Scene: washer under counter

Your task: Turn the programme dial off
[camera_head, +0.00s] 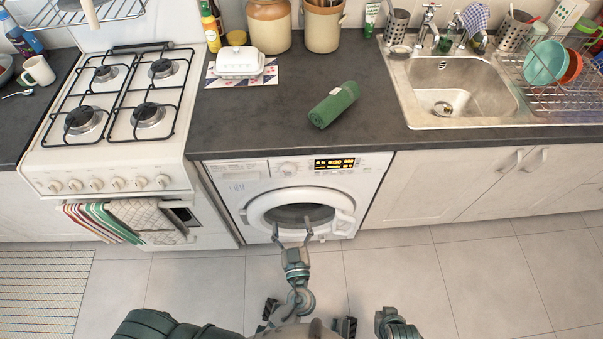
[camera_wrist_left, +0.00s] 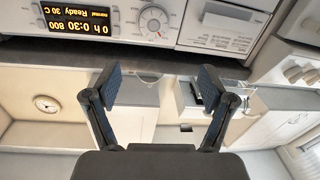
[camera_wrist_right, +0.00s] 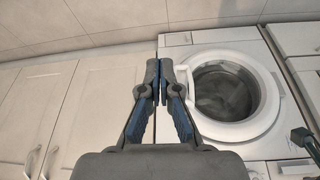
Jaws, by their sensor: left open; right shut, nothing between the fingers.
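The programme dial (camera_head: 287,168) is a round light knob on the white washer's top panel (camera_head: 255,170), left of the lit display (camera_head: 335,163). In the left wrist view, which is upside down, the dial (camera_wrist_left: 153,19) sits beside the display (camera_wrist_left: 77,22), which reads Ready, 30 C, 800. My left gripper (camera_head: 293,233) is open and empty, in front of the washer door and below the dial; it does not touch the dial. My right gripper (camera_wrist_right: 158,75) is shut and empty, with the washer door (camera_wrist_right: 226,92) beyond it to the right.
The round washer door (camera_head: 302,212) is closed. The dark worktop (camera_head: 270,125) overhangs the panel and carries a rolled green towel (camera_head: 334,104). A cooker (camera_head: 110,130) stands left of the washer, pale cupboards (camera_head: 420,185) right.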

